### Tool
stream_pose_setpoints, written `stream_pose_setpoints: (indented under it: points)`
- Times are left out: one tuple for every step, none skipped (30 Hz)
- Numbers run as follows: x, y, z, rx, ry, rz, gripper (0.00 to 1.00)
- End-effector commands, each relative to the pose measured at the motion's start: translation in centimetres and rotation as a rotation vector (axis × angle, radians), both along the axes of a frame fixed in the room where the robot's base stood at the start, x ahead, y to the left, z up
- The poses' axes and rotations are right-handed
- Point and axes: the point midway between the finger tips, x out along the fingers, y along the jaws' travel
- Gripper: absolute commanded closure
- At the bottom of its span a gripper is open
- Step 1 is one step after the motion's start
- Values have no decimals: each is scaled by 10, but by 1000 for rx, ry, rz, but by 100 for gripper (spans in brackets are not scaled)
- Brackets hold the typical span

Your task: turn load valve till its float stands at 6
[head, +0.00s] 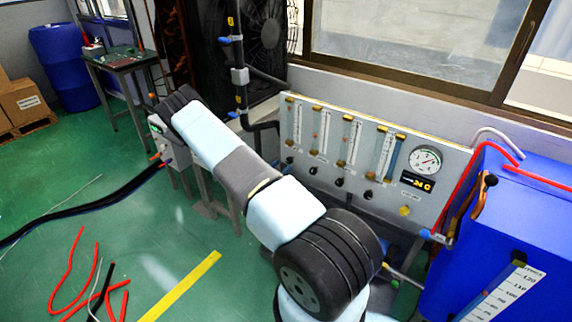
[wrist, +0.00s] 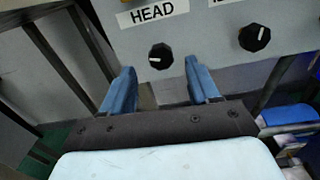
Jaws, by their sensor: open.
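The grey flow panel (head: 300,150) shows several float tubes with a black knob under each. Its labels are too small to read in the head view, so I cannot tell which knob is the load valve or where its float stands. In the wrist view, my gripper (wrist: 159,68) is open, its two blue fingers apart. A black knob (wrist: 160,57) labelled HEAD lies in line with the gap between the fingertips; I see no contact. Another black knob (wrist: 254,38) is to the right, its label mostly cut off. The head view does not clearly show my gripper.
A round gauge (head: 426,159) and a digital display (head: 417,182) are on the panel's right. A blue tank (head: 520,225) with red hose stands right of it. A dark fan (head: 262,40) is behind. Hoses (head: 78,275) lie on the green floor at left.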

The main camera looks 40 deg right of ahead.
Motion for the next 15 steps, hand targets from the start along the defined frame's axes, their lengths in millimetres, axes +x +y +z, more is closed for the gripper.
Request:
stream_pose_setpoints:
  points:
    - [-3, 11, 0, 0, 2, 3, 39]
    - [-5, 17, 0, 0, 1, 3, 39]
    - [-7, 24, 0, 1, 0, 3, 39]
    - [-9, 30, 0, 0, 1, 3, 39]
    - [-12, 36, 0, 0, 1, 3, 39]
    - [-14, 42, 0, 0, 0, 2, 39]
    - [-15, 47, -1, 1, 0, 3, 39]
    - [-17, 52, -1, 1, 0, 3, 39]
    - [-20, 58, -1, 1, 0, 2, 39]
    - [-21, 62, -1, 1, 1, 1, 39]
    - [-22, 65, -1, 1, 1, 2, 39]
    - [-24, 70, -1, 1, 0, 2, 39]
    - [-25, 73, -1, 1, 0, 2, 39]
    - [-25, 75, -1, 1, 0, 1, 39]
    - [-26, 78, -1, 1, 0, 1, 39]
